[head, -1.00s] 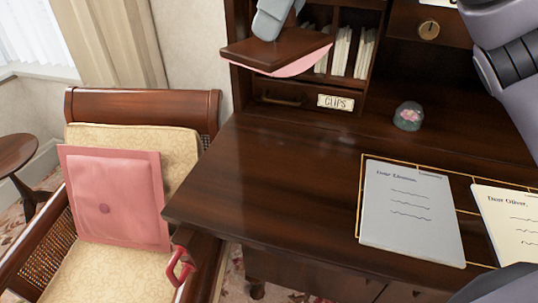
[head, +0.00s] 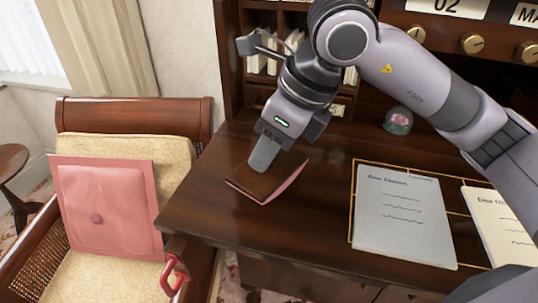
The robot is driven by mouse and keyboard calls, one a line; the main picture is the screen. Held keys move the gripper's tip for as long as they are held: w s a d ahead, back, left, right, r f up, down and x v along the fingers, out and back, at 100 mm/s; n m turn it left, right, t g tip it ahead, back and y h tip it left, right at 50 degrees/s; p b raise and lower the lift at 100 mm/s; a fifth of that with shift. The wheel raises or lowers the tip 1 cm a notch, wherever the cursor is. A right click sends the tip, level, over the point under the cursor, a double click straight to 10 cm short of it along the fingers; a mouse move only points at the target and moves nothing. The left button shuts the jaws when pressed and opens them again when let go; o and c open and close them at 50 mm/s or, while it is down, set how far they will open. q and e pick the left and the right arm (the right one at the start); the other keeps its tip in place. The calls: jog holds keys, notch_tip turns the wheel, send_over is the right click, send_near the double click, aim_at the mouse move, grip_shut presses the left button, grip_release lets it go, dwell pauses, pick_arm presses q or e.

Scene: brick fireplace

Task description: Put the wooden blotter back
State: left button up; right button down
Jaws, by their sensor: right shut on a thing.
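The wooden blotter (head: 256,187) has a dark brown wooden top and a curved pink underside. My right gripper (head: 264,156) is shut on the top of it, with the arm reaching in from the right. The blotter is over the left part of the wooden desk top (head: 300,222), tilted in the view. I cannot tell whether its underside touches the desk. My left gripper is not in view.
A grey letter (head: 402,220) and a cream letter (head: 498,222) lie on the right of the desk. A glass dome with a pink flower (head: 398,120) stands behind. A chair with a pink envelope-like cushion (head: 108,205) is at left. The desk's middle is clear.

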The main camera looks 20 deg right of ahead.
jog(key=shift+f, duration=1.1)
jog(key=shift+f, duration=0.2)
jog(key=c, duration=0.8)
grip_release()
jog(key=shift+r, duration=0.1)
jog(key=shift+r, duration=0.15)
jog(key=v, duration=1.2)
jog(key=shift+b, duration=0.3)
